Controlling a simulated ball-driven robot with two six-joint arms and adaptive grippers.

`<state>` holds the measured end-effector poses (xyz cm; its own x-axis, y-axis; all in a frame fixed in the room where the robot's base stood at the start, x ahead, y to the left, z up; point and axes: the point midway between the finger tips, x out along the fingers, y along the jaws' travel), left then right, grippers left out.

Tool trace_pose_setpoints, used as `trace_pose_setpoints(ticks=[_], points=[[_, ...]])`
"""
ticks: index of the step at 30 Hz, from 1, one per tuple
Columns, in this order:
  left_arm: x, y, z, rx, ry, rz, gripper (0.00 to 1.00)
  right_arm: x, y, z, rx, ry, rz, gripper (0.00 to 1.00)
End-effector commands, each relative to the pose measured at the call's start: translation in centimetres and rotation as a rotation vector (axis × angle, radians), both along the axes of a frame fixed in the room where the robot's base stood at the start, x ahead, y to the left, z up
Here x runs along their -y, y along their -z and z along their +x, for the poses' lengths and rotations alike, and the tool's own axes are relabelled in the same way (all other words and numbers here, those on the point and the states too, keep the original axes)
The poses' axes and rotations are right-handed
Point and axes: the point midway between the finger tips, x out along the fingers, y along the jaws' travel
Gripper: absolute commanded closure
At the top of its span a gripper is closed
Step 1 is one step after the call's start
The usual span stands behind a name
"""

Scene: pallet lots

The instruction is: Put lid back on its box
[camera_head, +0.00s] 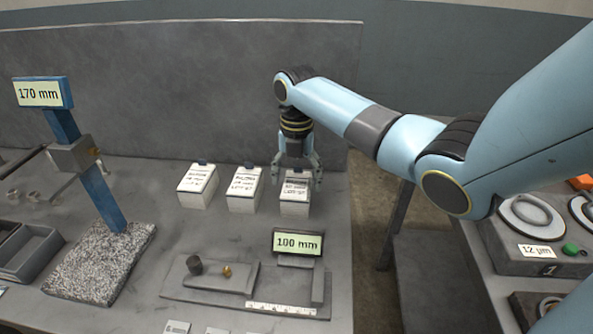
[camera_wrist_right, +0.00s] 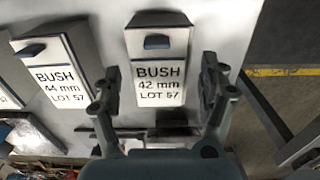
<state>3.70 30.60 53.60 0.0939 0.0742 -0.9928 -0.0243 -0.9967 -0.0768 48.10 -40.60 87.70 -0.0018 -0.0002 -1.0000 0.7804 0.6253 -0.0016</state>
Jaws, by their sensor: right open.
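Three small white boxes with printed tops stand in a row on the grey bench: a left one (camera_head: 197,184), a middle one (camera_head: 244,190) and a right one (camera_head: 295,208). My right gripper (camera_head: 298,178) is over the right box, fingers spread and empty. In the right wrist view, a box labelled BUSH 42 mm LOT 57 (camera_wrist_right: 158,58) shows between and beyond the open fingers (camera_wrist_right: 160,82). A BUSH 44 mm LOT 57 box (camera_wrist_right: 52,62) is left of it. Each has a dark tab. I cannot tell a loose lid apart. My left gripper is out of view.
A height gauge marked 170 mm (camera_head: 42,93) stands on a granite base (camera_head: 100,265) at left. A fixture marked 100 mm (camera_head: 298,242) lies in front of the boxes. A grey panel (camera_head: 180,85) rises behind. Grey trays (camera_head: 35,255) are far left.

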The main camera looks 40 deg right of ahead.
Motion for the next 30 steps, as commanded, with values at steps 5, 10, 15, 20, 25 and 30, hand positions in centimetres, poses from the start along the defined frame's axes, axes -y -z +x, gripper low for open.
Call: trace_pose_setpoints(ticks=[5, 10, 15, 20, 25, 30], points=[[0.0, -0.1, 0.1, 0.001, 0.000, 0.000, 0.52, 0.0, -0.2, 0.1, 0.001, 0.000, 0.000, 0.23], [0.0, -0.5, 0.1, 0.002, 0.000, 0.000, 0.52, 0.1, -2.3, 0.2, 0.005, 0.000, -0.002, 0.23], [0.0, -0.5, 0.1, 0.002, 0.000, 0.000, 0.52, 0.1, -6.2, 0.2, 0.007, -0.001, -0.002, 0.23], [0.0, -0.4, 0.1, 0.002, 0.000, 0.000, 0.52, 0.1, -9.8, 0.2, 0.005, 0.000, -0.002, 0.23], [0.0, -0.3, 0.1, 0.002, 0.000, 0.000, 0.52, 0.1, -12.3, 0.1, 0.004, 0.000, 0.000, 0.23], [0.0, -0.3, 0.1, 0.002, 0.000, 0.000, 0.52, 0.0, -13.3, 0.1, 0.003, 0.001, 0.000, 0.23]])
